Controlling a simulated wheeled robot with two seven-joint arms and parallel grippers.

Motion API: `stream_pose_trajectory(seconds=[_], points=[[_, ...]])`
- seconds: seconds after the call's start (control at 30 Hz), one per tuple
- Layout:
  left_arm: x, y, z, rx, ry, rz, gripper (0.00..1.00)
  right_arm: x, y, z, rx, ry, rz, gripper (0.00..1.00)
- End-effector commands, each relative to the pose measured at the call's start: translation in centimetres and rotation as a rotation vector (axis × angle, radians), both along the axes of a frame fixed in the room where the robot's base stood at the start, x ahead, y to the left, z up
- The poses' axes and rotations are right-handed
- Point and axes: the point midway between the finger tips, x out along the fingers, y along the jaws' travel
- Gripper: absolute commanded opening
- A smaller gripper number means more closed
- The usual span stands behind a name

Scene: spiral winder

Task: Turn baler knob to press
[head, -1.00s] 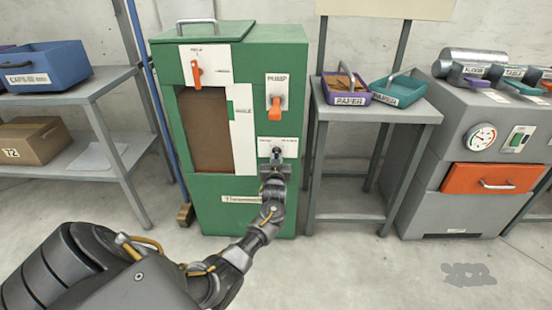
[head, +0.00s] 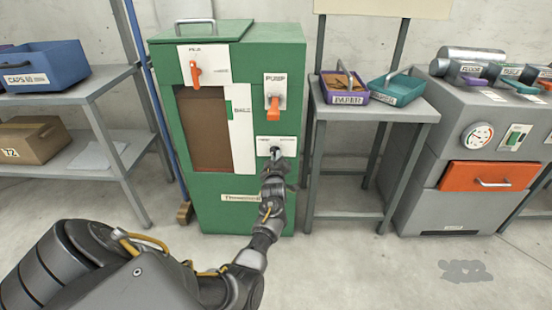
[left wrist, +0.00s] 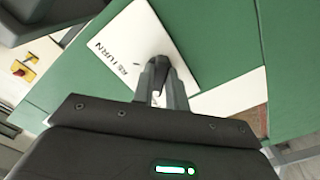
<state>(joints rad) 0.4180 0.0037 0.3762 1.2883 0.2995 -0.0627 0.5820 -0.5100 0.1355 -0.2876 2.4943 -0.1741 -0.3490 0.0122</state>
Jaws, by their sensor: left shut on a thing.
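The green baler (head: 262,205) stands in the middle of the head view. The knob (head: 276,151) sits on a small white plate (head: 287,142) at the lower right of its front. My left gripper (head: 275,157) is at this knob, its fingers shut on it. In the left wrist view the fingers (left wrist: 162,72) close over the middle of the white plate (left wrist: 125,45), which reads RETURN on its left part. The knob is mostly hidden by the fingers there, so its exact angle is unclear. My right gripper is not in view.
An orange lever (head: 274,104) marked PUMP is above the knob, and another orange handle (head: 195,74) is at upper left. A shelf (head: 97,75) stands left of the baler. A table (head: 374,112) with trays and a grey machine (head: 465,130) stand right.

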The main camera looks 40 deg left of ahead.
Motion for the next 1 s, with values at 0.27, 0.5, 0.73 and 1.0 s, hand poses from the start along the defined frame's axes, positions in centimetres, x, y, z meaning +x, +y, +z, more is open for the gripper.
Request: stream_pose_trajectory(seconds=[0.27,0.5,0.73,1.0], points=[[0.03,0.02,0.13,-0.036,-0.029,0.0,0.0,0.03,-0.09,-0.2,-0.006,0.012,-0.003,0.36],[0.04,0.03,0.13,-0.038,-0.031,0.001,0.0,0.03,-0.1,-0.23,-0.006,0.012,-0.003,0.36],[0.03,0.04,0.14,-0.037,-0.031,0.001,0.26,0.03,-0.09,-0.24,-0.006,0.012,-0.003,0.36],[0.01,0.02,0.08,-0.037,-0.03,0.0,0.36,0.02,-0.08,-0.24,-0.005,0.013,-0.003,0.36]])
